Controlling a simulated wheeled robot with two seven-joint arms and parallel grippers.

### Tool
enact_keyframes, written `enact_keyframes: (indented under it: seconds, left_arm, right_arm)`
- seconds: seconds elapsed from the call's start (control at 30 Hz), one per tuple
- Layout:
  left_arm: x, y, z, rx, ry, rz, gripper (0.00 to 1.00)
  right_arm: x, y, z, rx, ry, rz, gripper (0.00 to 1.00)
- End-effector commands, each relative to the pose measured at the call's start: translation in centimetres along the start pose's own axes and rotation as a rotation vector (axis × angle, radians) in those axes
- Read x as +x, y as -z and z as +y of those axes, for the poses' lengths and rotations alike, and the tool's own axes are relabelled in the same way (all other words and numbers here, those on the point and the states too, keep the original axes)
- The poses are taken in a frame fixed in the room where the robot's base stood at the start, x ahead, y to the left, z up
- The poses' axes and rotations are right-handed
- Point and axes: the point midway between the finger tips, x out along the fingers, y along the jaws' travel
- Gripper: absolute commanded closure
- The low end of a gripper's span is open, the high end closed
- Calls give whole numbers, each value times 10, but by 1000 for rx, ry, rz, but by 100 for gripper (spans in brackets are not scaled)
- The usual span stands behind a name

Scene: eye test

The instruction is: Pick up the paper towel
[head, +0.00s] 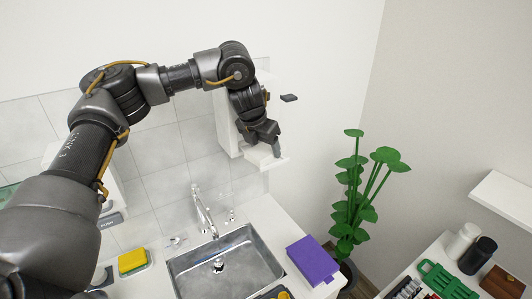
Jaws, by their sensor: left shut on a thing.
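My left arm reaches across from the left to a white wall-mounted dispenser (226,125) above the back right of the sink. My left gripper (275,149) points down at the front of it and is shut on a white piece, the paper towel (262,159), at its lower edge. The arm hides much of the dispenser, and white on white makes the towel's outline hard to tell. My right gripper is not in view.
Below is a steel sink (190,267) with a faucet (204,212). A purple box (313,260) lies right of it, a yellow sponge (132,261) left. A tall plant (357,190) stands at right. A second counter holds a green rack (444,281) and jars. A white shelf (506,202) juts out.

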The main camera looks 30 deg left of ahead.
Motion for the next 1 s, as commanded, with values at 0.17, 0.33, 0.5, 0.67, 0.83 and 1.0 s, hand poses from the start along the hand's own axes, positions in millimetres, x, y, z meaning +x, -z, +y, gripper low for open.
enact_keyframes:
  seconds: [0.17,0.33,0.5,0.67,0.83,1.0]
  left_arm:
    - [0,0,-1,1,2,1,56]
    - [0,0,-2,2,3,0,56]
    - [-3,-1,-6,3,4,-2,56]
    - [-29,-12,-6,2,2,-7,60]
    - [-58,-23,-5,1,0,-6,60]
    - [-65,-15,-29,9,1,-1,60]
  right_arm:
    - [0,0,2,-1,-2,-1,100]
    - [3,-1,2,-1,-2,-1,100]
    - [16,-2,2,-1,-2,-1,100]
    - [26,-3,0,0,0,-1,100]
    - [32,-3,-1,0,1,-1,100]
    - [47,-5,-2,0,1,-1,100]
